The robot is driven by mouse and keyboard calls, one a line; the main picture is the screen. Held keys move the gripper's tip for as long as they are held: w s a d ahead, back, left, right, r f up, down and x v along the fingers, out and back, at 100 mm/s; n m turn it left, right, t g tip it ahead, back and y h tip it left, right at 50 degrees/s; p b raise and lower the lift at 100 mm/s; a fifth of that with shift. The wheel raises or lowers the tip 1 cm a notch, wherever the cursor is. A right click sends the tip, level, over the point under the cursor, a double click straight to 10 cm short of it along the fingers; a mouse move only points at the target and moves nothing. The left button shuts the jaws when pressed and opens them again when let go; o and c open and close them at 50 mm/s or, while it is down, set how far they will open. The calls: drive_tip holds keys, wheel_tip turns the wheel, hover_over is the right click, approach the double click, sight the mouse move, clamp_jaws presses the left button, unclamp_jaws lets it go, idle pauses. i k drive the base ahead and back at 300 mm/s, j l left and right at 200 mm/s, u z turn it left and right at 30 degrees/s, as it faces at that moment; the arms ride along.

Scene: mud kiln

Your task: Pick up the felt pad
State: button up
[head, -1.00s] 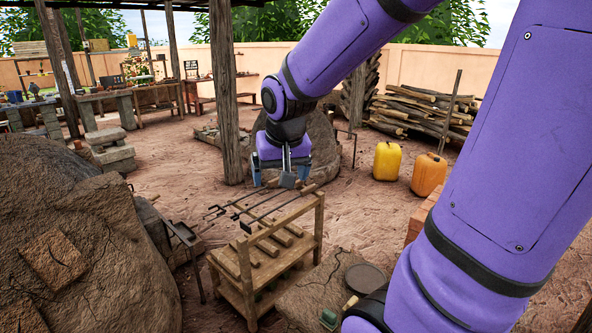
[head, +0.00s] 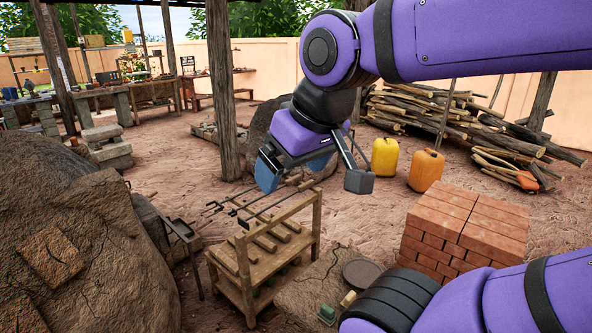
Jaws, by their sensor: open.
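My gripper (head: 293,170) hangs in mid-air above and behind the slatted wooden rack. I cannot pick out the felt pad with certainty. On a flat brown slab (head: 300,296) at the lower middle lie a dark round disc (head: 362,272), a small yellowish block (head: 348,299) and a small green item (head: 326,315). Any of these could be confused with a pad at this size. My gripper is well away from all of them. My own arm covers part of the ground at the lower right.
The wooden rack (head: 248,272) carries several long-handled tools. A large mud dome (head: 70,225) fills the left. A brick stack (head: 462,222) stands at the right. Yellow (head: 385,157) and orange (head: 426,170) jerrycans stand behind. A wooden post (head: 222,100) rises behind the rack.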

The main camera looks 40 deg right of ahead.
sight(350, 298)
drive_tip(key=z, duration=1.35)
drive_tip(key=i+l+u, duration=0.1)
drive_tip(key=l+u, duration=0.15)
drive_tip(key=l, duration=0.1)
